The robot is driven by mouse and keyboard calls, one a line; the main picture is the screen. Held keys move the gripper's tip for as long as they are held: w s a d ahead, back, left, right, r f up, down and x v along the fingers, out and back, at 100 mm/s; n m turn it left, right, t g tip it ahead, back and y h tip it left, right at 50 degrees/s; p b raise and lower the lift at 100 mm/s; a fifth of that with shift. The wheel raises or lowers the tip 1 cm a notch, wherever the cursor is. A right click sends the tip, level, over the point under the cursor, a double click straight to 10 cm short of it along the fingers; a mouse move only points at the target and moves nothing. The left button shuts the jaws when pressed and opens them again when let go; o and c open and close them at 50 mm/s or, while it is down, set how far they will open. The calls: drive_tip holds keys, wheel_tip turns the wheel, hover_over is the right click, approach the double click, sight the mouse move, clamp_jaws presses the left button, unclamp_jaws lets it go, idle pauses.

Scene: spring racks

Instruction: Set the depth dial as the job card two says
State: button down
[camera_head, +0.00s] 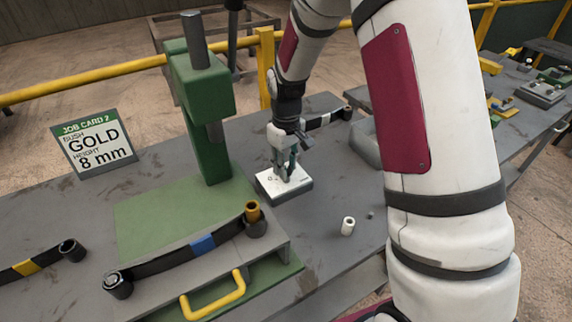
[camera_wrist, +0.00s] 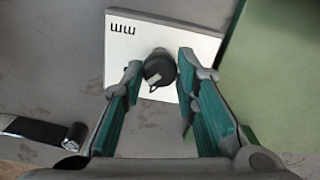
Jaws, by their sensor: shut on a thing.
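Job card 2 (camera_head: 95,145) stands at the left in the head view and reads bush GOLD, height 8 mm. The depth dial is a dark round knob (camera_wrist: 158,66) on a white-topped box (camera_head: 298,190) beside the green press. My gripper (camera_head: 286,172) points down over the box, its fingers closed on the knob from both sides. In the wrist view my gripper (camera_wrist: 159,70) has a green-padded finger on each side of the knob. A pale mark shows on the knob's edge. "mm" is printed on the white face; the dial's setting cannot be read.
The green press (camera_head: 205,120) stands left of the box. A blue-banded spring (camera_head: 180,252) with a gold bush (camera_head: 252,211) lies in front of it. A white bush (camera_head: 348,226) stands on the bench to the right. A grey bin (camera_head: 364,140) is behind my arm.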

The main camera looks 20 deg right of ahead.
drive_tip(key=shift+m, duration=0.9)
drive_tip(key=c, duration=1.2)
unclamp_jaws()
drive_tip(key=shift+c, duration=0.2)
wheel_tip(320, 180, up, 12)
